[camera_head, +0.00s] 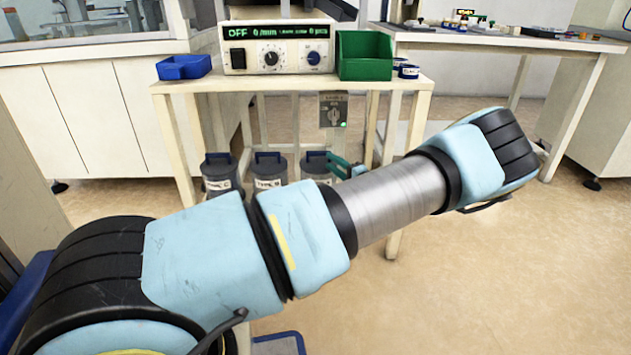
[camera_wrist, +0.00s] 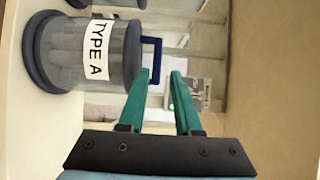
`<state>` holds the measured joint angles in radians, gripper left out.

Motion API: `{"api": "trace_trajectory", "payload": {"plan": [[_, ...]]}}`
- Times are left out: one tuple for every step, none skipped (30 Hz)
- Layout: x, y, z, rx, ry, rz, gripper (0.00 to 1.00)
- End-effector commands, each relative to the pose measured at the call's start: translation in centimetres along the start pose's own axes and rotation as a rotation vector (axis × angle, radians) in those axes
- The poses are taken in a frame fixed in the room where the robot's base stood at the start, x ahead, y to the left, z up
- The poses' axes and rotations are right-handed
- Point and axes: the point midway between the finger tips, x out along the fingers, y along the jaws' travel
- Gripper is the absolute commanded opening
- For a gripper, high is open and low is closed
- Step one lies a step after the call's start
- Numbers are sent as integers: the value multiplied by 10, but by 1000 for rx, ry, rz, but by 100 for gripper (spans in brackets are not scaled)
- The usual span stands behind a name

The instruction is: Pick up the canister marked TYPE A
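The TYPE A canister (camera_wrist: 75,65) is a grey cylinder with a dark lid, a blue handle (camera_wrist: 152,60) and a white label; it lies sideways in the wrist view, at upper left. My gripper (camera_wrist: 161,73) has two green fingers that stand apart with nothing held. The handle's end is close to the left fingertip; I cannot tell if they touch. In the head view, my gripper (camera_head: 343,166) is just right of the third canister (camera_head: 315,163) under the bench. My arm hides that canister's lower part and label.
A TYPE C canister (camera_head: 219,174) and another labelled canister (camera_head: 268,170) stand to its left under the bench (camera_head: 180,88). A grey switch box (camera_head: 333,110) hangs above. A controller (camera_head: 278,47), a blue bin (camera_head: 184,67) and a green bin (camera_head: 364,54) sit on top. Floor at right is clear.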

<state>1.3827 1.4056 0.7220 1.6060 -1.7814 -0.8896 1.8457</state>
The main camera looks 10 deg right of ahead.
Motion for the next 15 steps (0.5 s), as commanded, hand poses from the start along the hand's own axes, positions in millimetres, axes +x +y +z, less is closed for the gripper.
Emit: {"api": "trace_trajectory", "payload": {"plan": [[9,3,1,1,-1,-2,32],[14,3,1,1,-2,-1,32],[19,3,1,1,-2,-1,32],[22,3,1,1,-2,0,32],[25,3,0,1,-1,1,32],[28,2,0,0,0,1,32],[30,2,0,0,0,1,32],[31,2,0,0,0,1,32],[34,2,0,0,0,1,32],[36,3,0,0,0,2,32],[39,4,0,0,0,1,32],[44,6,0,1,-1,0,32],[49,7,-1,1,0,0,32],[54,8,-2,1,0,-1,32],[60,9,-3,0,0,0,32]]}}
